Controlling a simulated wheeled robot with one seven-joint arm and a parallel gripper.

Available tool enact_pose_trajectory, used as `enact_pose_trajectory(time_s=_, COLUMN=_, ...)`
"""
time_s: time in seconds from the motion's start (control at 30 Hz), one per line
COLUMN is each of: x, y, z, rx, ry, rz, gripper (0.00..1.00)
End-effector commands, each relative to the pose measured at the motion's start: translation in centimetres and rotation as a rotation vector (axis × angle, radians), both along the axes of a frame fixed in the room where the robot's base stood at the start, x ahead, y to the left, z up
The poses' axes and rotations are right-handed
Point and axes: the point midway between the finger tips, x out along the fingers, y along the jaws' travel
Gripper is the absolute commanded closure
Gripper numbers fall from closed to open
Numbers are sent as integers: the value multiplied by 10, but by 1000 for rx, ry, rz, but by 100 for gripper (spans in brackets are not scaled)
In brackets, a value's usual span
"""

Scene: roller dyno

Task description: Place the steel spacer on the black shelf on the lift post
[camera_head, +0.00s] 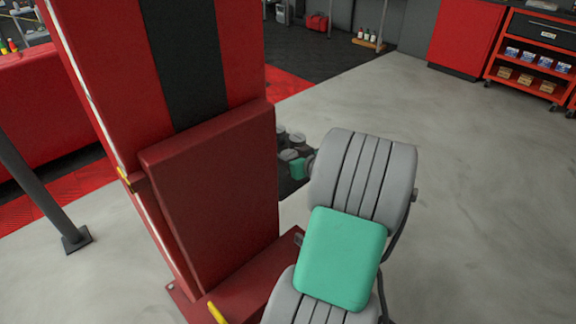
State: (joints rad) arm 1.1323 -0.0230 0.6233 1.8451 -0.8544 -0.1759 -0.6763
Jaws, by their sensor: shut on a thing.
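The lift post (249,55) is a tall red column with a black stripe and a dark red padded panel, left of the middle. Just past its right edge is a dark surface (288,186), partly hidden by the post and my arm. It may be the black shelf. Several small grey round pieces show on or over it; I cannot tell whether one is the steel spacer. My grey and green arm reaches up from the bottom middle, and a small green part of it shows beside the post. My gripper's fingers are not visible.
A dark slanted bar (38,185) with a foot plate stands at the left. A red tool cart (541,52) with boxes is at the far right. The grey floor at the right is clear.

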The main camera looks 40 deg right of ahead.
Motion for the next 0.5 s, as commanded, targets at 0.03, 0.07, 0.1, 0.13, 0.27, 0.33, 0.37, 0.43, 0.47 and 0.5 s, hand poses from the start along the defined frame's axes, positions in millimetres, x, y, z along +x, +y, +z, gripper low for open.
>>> enact_pose_trajectory(time_s=0.03, x=5, y=-2, z=-5, rx=-1, ry=-2, rz=2, gripper=100)
enact_pose_trajectory(time_s=0.07, x=7, y=-3, z=-7, rx=-1, ry=-2, rz=2, gripper=100)
enact_pose_trajectory(time_s=0.1, x=9, y=-4, z=-10, rx=-2, ry=-3, rz=3, gripper=100)
enact_pose_trajectory(time_s=0.13, x=11, y=-4, z=-13, rx=-1, ry=-2, rz=3, gripper=100)
enact_pose_trajectory(time_s=0.27, x=12, y=-5, z=-36, rx=2, ry=0, rz=1, gripper=100)
enact_pose_trajectory(time_s=0.33, x=12, y=-5, z=-44, rx=0, ry=-1, rz=2, gripper=100)
enact_pose_trajectory(time_s=0.37, x=12, y=-5, z=-45, rx=-1, ry=-2, rz=3, gripper=100)
enact_pose_trajectory(time_s=0.43, x=12, y=-5, z=-44, rx=-3, ry=-2, rz=2, gripper=100)
enact_pose_trajectory(time_s=0.47, x=12, y=-5, z=-43, rx=-4, ry=-2, rz=2, gripper=100)
enact_pose_trajectory(time_s=0.5, x=12, y=-5, z=-43, rx=-3, ry=-2, rz=2, gripper=100)
